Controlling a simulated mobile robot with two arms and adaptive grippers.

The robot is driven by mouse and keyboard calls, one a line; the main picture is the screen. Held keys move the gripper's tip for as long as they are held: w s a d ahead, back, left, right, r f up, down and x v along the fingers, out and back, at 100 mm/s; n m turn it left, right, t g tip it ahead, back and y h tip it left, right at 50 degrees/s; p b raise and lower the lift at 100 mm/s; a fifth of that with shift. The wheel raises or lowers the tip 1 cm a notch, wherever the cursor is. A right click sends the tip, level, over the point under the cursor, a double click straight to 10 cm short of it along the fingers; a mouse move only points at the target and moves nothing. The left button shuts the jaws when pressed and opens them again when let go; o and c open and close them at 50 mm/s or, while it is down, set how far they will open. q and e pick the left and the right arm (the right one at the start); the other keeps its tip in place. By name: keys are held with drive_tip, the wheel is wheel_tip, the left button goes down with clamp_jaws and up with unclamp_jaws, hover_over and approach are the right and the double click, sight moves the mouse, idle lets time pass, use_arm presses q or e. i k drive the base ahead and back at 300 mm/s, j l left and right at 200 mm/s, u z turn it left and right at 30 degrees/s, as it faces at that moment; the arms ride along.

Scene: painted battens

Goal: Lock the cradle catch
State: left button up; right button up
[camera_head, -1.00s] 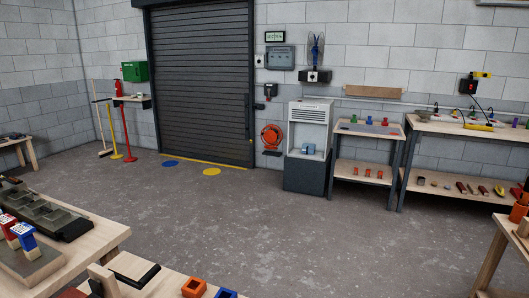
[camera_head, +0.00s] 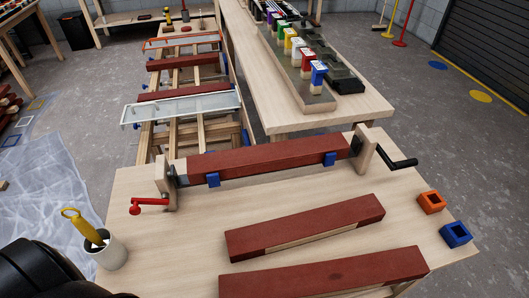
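The cradle stands on the near wooden bench. Its left wooden end post (camera_head: 165,182) and right wooden end post (camera_head: 366,150) hold a dark red painted batten (camera_head: 265,158) level between them. Two blue blocks (camera_head: 213,180) (camera_head: 329,159) sit against the batten's lower front edge. A red catch with a lever and knob (camera_head: 148,204) sticks out left from the left post, near the bench top. I cannot tell whether it is locked. A black crank handle (camera_head: 397,161) is on the right post. Neither gripper is in view.
Two partly red battens (camera_head: 305,226) (camera_head: 325,275) lie at the bench front. An orange square holder (camera_head: 431,202) and a blue one (camera_head: 456,234) are at the right. A white cup (camera_head: 110,250) holds a yellow-handled tool. Behind are a rack of battens (camera_head: 180,62) and another bench (camera_head: 350,100).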

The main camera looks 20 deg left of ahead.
sight(134, 210)
drive_tip(key=u, duration=0.45)
drive_tip(key=j+u, duration=0.1)
drive_tip(key=u, duration=0.3)
drive_tip(key=i+u, duration=0.1)
drive_tip(key=u, duration=0.35)
drive_tip(key=j+u, duration=0.1)
drive_tip(key=u, duration=0.35)
drive_tip(key=k+l, duration=0.4)
